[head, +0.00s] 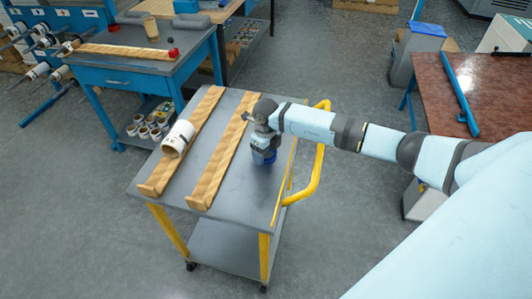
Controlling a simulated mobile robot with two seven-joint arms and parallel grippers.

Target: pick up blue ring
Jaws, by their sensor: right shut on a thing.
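The blue ring (264,156) is at the right side of the grey top of a yellow-legged cart (240,208). My right gripper (265,147) points down over it from above and is shut on it. The fingertips are mostly hidden by the wrist and the ring. I cannot tell whether the ring touches the cart top or is slightly above it. My left gripper is not in view.
Two wooden rails (222,155) lie along the cart top, with a white roll (178,138) on the left one. A yellow handle (319,160) stands at the cart's right. A blue workbench (130,65) is behind left; a brown-topped table (490,85) is at right.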

